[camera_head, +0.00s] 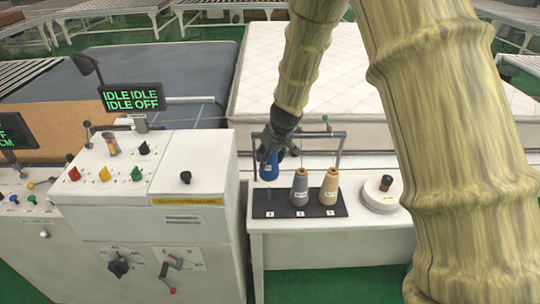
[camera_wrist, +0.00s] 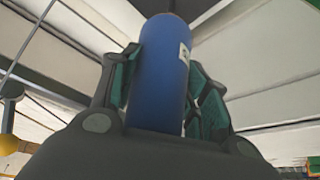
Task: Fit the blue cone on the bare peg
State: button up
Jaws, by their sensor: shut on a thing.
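My gripper (camera_head: 268,158) is shut on the blue cone (camera_head: 268,171), which is upright over the left end of the black peg board (camera_head: 283,213). In the wrist view the blue cone (camera_wrist: 162,75) stands between the two green-padded fingers (camera_wrist: 165,90), with a small white label on its side. A thin bare peg (camera_head: 270,198) shows faintly below the cone. I cannot tell whether the cone touches it. A grey cone (camera_head: 299,187) and a tan cone (camera_head: 330,186) stand on the middle and right places of the board.
A dark frame (camera_head: 339,150) rises behind the cones. A round white device with a dark knob (camera_head: 386,183) sits at the right on the white table (camera_head: 300,236). A control console (camera_head: 150,230) stands close on the left, and a mattress (camera_head: 350,80) lies behind.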

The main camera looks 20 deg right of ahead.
aim_at(270, 188)
jog(key=shift+f, duration=0.4)
jog(key=shift+s+f+b, duration=0.3)
jog(key=shift+s+b, duration=0.25)
jog(key=shift+b, duration=0.1)
jog(key=shift+b+x, duration=0.5)
jog(key=shift+x, duration=0.6)
jog(key=shift+s+d+f, duration=0.1)
jog(key=shift+d+f, duration=0.05)
jog(key=shift+s, duration=0.2)
jog(key=shift+w+f, duration=0.1)
jog(key=shift+w, duration=0.05)
jog(key=shift+f+b, duration=2.6)
jog(key=shift+f, duration=1.7)
dwell(0.5)
jog(key=o, duration=1.3)
